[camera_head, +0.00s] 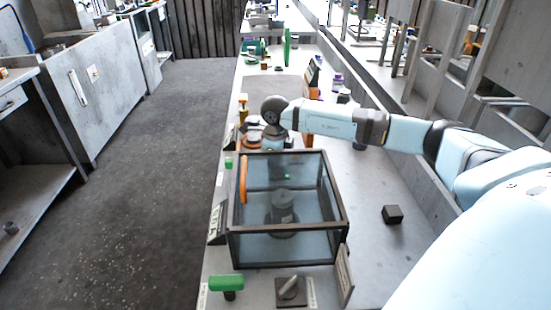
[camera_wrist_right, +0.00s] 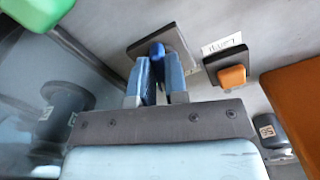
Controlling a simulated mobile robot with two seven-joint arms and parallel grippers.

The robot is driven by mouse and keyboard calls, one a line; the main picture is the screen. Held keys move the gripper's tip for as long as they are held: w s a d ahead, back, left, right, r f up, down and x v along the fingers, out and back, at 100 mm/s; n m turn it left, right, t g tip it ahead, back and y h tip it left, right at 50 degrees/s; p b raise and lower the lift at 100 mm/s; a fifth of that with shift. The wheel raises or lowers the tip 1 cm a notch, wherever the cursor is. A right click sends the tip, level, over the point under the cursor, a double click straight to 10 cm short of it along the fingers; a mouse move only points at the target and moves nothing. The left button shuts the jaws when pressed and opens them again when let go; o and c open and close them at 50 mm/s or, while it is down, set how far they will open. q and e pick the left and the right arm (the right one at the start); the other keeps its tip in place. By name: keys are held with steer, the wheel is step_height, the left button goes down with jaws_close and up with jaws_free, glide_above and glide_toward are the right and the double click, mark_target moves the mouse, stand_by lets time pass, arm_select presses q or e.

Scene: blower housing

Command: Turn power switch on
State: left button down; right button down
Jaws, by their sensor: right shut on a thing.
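In the right wrist view, a blue switch lever (camera_wrist_right: 157,50) stands on a dark square plate (camera_wrist_right: 180,44). A white label (camera_wrist_right: 222,43) lies beside the plate; I cannot read it for certain, so I cannot confirm that this is the power switch. My right gripper (camera_wrist_right: 160,62) is shut on the blue lever, with a finger on each side of it. In the head view my right wrist (camera_head: 274,112) points down behind the glass box, and its fingertips are hidden. My left gripper is not in view.
A dark-framed glass box (camera_head: 288,262) with a dark round part (camera_head: 283,208) inside stands in front of my wrist. A green handle (camera_head: 227,283) and a grey knob (camera_head: 291,289) are at the near edge. An orange button (camera_wrist_right: 232,77) sits beside the blue lever.

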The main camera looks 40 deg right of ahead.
steer(key=shift+m+p, duration=0.3)
steer(key=shift+m, duration=0.7)
steer(key=c, duration=1.1)
jaws_free()
steer(key=shift+c, duration=0.2)
steer(key=shift+r, duration=0.1)
step_height(320, 180, up, 14)
steer(key=p, duration=0.1)
steer(key=shift+p, duration=0.3)
